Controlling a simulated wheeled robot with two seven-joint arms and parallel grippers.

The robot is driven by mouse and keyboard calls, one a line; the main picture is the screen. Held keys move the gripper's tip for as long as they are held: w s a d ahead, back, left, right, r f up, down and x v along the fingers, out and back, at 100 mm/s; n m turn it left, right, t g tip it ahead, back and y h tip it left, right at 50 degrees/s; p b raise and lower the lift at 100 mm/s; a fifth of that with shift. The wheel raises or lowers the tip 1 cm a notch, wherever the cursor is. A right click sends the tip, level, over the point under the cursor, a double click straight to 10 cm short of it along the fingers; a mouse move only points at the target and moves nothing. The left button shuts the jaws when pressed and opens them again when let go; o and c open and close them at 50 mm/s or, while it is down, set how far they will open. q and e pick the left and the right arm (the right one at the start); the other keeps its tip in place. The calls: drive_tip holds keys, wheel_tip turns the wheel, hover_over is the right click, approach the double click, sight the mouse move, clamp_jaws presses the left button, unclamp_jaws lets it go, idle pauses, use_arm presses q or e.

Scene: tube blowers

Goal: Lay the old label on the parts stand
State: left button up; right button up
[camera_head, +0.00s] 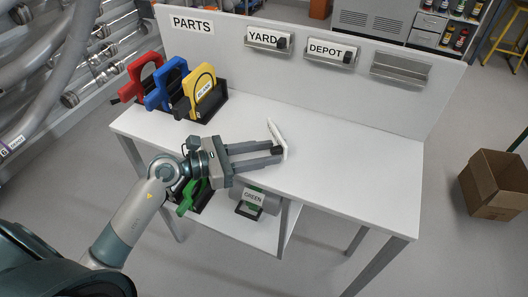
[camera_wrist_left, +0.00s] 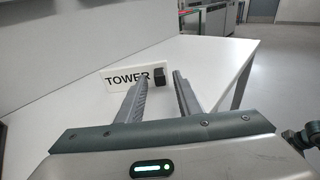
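The old label (camera_wrist_left: 125,79), a white plate reading TOWER with a black knob (camera_wrist_left: 159,77), is upright at the fingertips in the left wrist view. In the head view the label (camera_head: 279,137) shows nearly edge-on over the white parts stand (camera_head: 340,155). Whether its lower edge touches the top is unclear. My left gripper (camera_head: 277,151) is over the stand, its fingers apart on either side of the knob. The left wrist view shows the gripper (camera_wrist_left: 160,77) with a gap between the right finger and the knob. My right gripper is not in view.
Red (camera_head: 142,78), blue (camera_head: 167,83) and yellow (camera_head: 201,92) parts stand in black holders at the back left. YARD (camera_head: 262,37) and DEPOT (camera_head: 326,48) plates hang on the back panel beside an empty holder (camera_head: 399,68). The stand's right half is clear.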

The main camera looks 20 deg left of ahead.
use_arm(q)
drive_tip(key=shift+r, duration=0.2)
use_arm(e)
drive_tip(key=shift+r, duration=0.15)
